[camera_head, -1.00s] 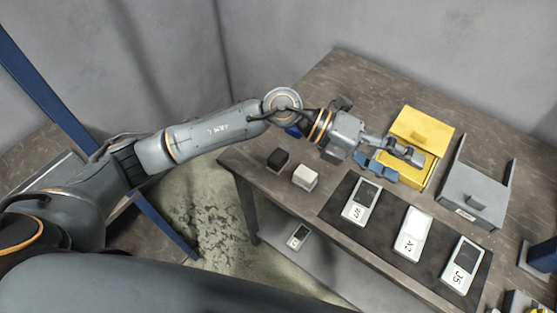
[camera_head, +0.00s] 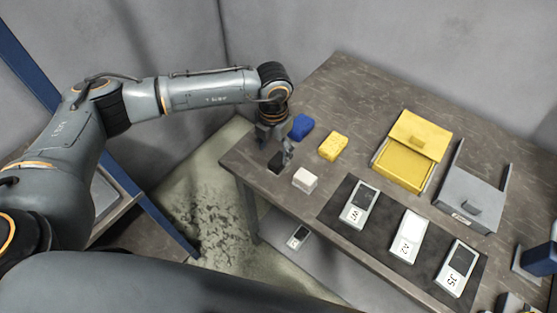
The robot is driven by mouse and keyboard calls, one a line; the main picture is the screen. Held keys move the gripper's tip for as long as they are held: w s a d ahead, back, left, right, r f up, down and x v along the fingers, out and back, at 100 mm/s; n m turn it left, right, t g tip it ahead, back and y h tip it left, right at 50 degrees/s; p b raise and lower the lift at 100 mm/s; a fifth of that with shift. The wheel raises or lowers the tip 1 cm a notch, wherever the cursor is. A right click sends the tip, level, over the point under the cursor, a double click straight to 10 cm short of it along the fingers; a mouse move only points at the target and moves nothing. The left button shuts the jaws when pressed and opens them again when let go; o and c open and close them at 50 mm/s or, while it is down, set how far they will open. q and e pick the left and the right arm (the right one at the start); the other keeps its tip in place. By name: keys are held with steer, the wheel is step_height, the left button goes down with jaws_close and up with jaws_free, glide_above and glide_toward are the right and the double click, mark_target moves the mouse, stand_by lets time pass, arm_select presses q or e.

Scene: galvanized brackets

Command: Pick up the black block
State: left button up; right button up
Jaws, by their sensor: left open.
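The black block (camera_head: 275,163) sits on the table near its left corner, partly hidden by my left gripper. My left gripper (camera_head: 281,158) points down over the black block with its jaws open. Its fingers are at or just above the block; I cannot tell whether they touch it.
A white block (camera_head: 305,179) stands just right of the black one. A blue block (camera_head: 301,127) and a yellow block (camera_head: 333,146) lie behind. A yellow box (camera_head: 402,168), a grey drawer (camera_head: 468,201) and a dark mat (camera_head: 379,248) with labelled devices lie to the right.

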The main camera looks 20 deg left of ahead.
mark_target(278, 160)
arm_select(q)
steer(key=shift+f, duration=0.6)
steer(key=shift+d+f+p, duration=0.2)
steer(key=shift+f+p, duration=0.05)
steer(key=shift+p, duration=0.2)
steer(key=f, duration=0.1)
steer(key=f+p, duration=0.1)
steer(key=f, duration=0.1)
steer(key=shift+w+d+f, duration=0.25)
steer(key=shift+w, duration=0.15)
steer(key=shift+f+p, duration=0.3)
steer(key=shift+f, duration=0.25)
steer(key=c, duration=1.3)
